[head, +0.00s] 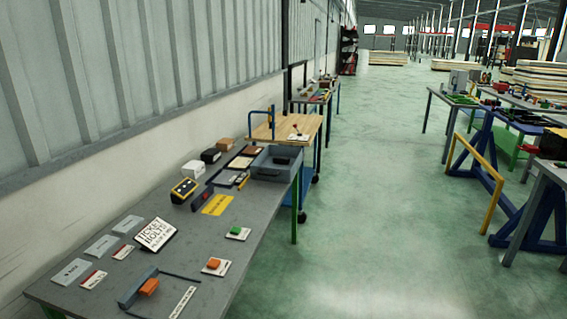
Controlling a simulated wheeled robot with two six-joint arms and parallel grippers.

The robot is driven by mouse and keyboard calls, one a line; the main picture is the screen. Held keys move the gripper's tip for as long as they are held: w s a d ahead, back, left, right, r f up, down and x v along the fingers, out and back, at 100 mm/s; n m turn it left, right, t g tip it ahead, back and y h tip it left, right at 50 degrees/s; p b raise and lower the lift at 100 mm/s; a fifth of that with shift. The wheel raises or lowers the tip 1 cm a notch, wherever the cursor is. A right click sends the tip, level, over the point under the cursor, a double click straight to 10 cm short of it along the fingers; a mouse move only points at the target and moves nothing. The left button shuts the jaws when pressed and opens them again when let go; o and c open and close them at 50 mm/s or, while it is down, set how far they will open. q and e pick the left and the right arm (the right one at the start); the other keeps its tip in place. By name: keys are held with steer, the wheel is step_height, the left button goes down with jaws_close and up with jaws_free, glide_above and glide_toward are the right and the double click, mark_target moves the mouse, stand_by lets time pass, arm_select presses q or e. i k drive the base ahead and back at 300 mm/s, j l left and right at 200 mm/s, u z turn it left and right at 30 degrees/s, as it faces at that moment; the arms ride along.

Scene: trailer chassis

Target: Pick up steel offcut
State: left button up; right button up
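I cannot single out the steel offcut for sure in the head view. The grey workbench (150,225) along the left wall holds many small items. A grey open box (276,163) stands at its far right end with a dark object inside. Flat pale plates (100,245) lie at the near left, and a dark bar with an orange block (148,287) lies at the near edge. Neither of my grippers is in view.
A yellow-black box (184,188), a white box (193,168) and a tilted sign (156,233) stand on the bench. A wooden-topped cart (287,126) is behind it. The green floor aisle (370,200) is clear; blue trestles (480,185) stand at right.

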mark_target(276, 159)
steer(key=i+l, duration=0.4)
steer(key=i, duration=0.2)
steer(key=i+l+u, duration=0.1)
steer(key=i+l, duration=0.3)
steer(key=i, duration=0.2)
